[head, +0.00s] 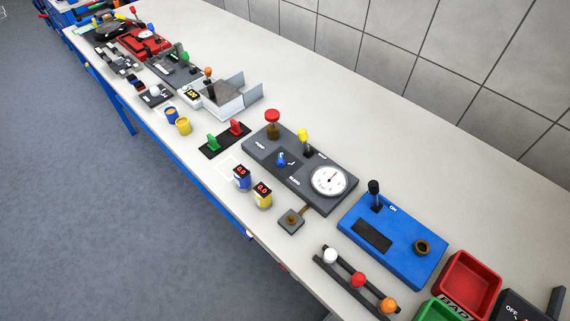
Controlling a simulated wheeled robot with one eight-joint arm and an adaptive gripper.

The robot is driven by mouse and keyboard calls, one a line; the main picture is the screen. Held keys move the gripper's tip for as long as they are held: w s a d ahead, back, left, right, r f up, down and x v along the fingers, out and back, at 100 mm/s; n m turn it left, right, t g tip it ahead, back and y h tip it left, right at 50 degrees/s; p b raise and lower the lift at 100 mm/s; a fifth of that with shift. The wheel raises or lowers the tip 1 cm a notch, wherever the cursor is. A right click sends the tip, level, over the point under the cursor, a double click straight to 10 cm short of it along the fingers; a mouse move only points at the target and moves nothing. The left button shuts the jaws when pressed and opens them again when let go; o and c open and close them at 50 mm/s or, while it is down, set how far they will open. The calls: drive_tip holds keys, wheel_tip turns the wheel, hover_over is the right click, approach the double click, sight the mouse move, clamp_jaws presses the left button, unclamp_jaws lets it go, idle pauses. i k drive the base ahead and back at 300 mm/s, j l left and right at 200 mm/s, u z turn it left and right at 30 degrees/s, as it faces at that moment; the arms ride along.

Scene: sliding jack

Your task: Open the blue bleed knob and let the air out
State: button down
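The blue bleed knob (281,160) stands on a dark grey panel (262,166) in the middle of the bench, in the head view. Small lettering beside it is too small to read with certainty. On the same panel are a red-topped plunger (272,119) at the back left, a yellow-tipped lever (303,137) and a round white dial gauge (329,181) at the right end. The gauge's exact reading cannot be made out. My gripper is not in view.
A blue box with a black lever (374,195) stands right of the panel. Blue and yellow cans with red displays (263,193) stand in front. A rail with coloured balls (358,280) and a red bin (467,282) are at lower right. Bench behind the panel is clear.

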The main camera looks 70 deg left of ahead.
sight(280, 163)
drive_tip(key=u, duration=2.6)
drive_tip(key=i+j, duration=0.2)
drive_tip(key=j, duration=0.15)
drive_tip(key=i+j, duration=0.2)
drive_tip(key=j, duration=0.15)
drive_tip(key=i+j, duration=0.2)
drive_tip(key=j, duration=0.2)
drive_tip(key=i+j, duration=0.2)
drive_tip(key=j, duration=0.15)
drive_tip(key=i, duration=0.15)
